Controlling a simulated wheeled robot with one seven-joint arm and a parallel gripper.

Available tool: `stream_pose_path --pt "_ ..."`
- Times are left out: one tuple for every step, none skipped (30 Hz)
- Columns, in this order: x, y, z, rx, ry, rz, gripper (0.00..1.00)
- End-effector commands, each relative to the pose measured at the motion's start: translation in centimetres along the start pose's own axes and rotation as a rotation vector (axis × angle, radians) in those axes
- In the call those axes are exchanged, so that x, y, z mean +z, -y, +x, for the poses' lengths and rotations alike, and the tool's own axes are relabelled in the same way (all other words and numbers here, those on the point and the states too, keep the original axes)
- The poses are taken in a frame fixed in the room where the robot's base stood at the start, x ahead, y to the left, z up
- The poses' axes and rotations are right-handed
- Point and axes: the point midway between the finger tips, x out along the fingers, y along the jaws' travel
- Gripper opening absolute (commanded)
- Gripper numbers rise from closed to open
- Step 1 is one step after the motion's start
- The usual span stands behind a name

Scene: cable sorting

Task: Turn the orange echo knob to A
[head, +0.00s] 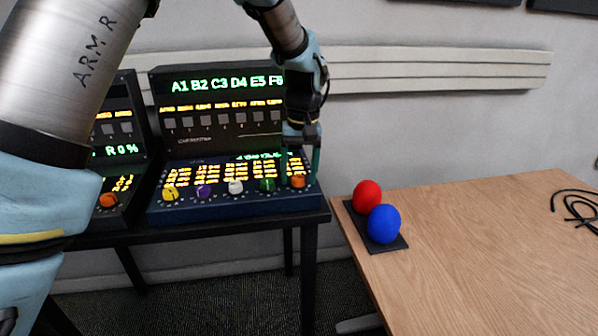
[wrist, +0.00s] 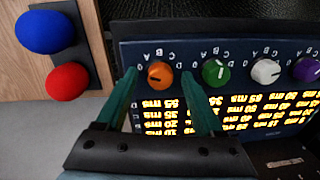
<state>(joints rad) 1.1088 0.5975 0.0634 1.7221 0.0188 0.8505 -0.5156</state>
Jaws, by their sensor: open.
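The orange knob (head: 298,181) sits at the right end of the knob row on the blue console (head: 240,203). It also shows in the wrist view (wrist: 160,74), with letters printed around it. A small pale mark shows on its left side there; I cannot tell for certain which letter it points to. My gripper (head: 299,172) is open and points down over this knob. In the wrist view its two teal fingers (wrist: 159,79) stand on either side of the knob, with gaps between.
Green (head: 267,185), white (head: 235,187), purple (head: 203,191) and yellow (head: 170,193) knobs continue the row leftward. Another orange knob (head: 108,200) is on the left console. A red ball (head: 367,196) and blue ball (head: 384,224) rest on a black pad on the wooden table (head: 480,250).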

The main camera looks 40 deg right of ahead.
Motion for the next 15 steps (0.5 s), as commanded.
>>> stream_pose_path --pt "0.0 0.01 0.01 0.0 0.0 0.0 0.7" --pt "0.0 0.01 0.0 0.0 0.0 0.0 0.7" --pt "0.0 0.01 0.0 0.0 0.0 0.0 0.7" --pt "-0.01 0.01 -0.01 0.0 0.0 0.0 0.7" --pt "0.0 0.01 -0.01 0.0 0.0 0.0 0.68" --pt "0.0 0.01 -0.01 0.0 0.0 0.0 0.64" --pt "0.0 0.0 -0.02 0.0 0.0 0.0 0.61" --pt "0.0 0.0 -0.02 0.0 0.0 0.0 0.57" --pt "0.0 0.0 -0.03 0.0 0.0 0.0 0.53" --pt "0.0 0.0 -0.03 0.0 0.0 0.0 0.49" --pt "0.0 0.0 -0.03 0.0 0.0 0.0 0.46" --pt "0.0 0.0 -0.03 0.0 0.0 0.0 0.41" --pt "0.0 0.0 -0.04 0.0 0.0 0.0 0.38" --pt "0.0 0.01 -0.04 0.0 0.0 0.0 0.35" --pt "-0.01 0.0 -0.04 0.0 0.0 0.0 0.3"
